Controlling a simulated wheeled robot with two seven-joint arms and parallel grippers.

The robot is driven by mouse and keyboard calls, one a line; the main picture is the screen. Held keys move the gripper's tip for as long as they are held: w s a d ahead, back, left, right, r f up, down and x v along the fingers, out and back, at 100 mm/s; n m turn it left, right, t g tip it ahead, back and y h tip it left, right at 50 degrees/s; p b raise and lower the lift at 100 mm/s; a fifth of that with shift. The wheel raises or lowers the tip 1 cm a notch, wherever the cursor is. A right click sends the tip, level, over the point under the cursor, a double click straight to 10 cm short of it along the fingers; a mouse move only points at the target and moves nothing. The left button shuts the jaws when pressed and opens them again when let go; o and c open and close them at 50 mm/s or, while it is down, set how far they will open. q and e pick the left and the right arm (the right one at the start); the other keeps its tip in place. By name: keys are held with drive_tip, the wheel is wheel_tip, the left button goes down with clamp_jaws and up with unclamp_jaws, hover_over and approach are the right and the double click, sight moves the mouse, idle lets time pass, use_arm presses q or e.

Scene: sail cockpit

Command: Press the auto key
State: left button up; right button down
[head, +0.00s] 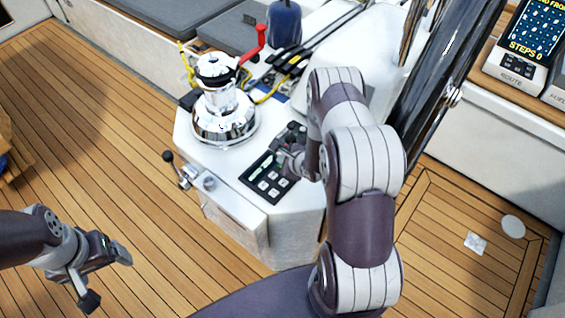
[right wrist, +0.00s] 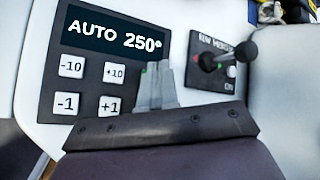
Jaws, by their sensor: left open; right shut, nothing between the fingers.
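The autopilot panel (head: 262,168) is a dark plate on the white cockpit pedestal; it also shows in the right wrist view (right wrist: 90,86). Its display (right wrist: 115,36) reads AUTO 250°. The -10, +10, -1 and +1 keys are visible. No key marked auto is readable; the fingers cover the panel's right part. A small green light (right wrist: 143,71) shows beside the fingertips. My right gripper (right wrist: 155,72) is shut and empty, its tips over the panel's right side; contact cannot be told. It also shows in the head view (head: 284,160). My left gripper (head: 108,277) is open and empty above the deck.
A chrome winch (head: 223,105) with a red-handled part (head: 254,45) behind it stands near the panel. A black-knobbed lever (head: 178,168) sits on the pedestal's left side. A chrome tube (head: 440,70) rises right of my right arm.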

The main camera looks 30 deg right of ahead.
wheel_tip(320, 180, up, 5)
drive_tip(key=p, duration=0.5)
idle(0.9)
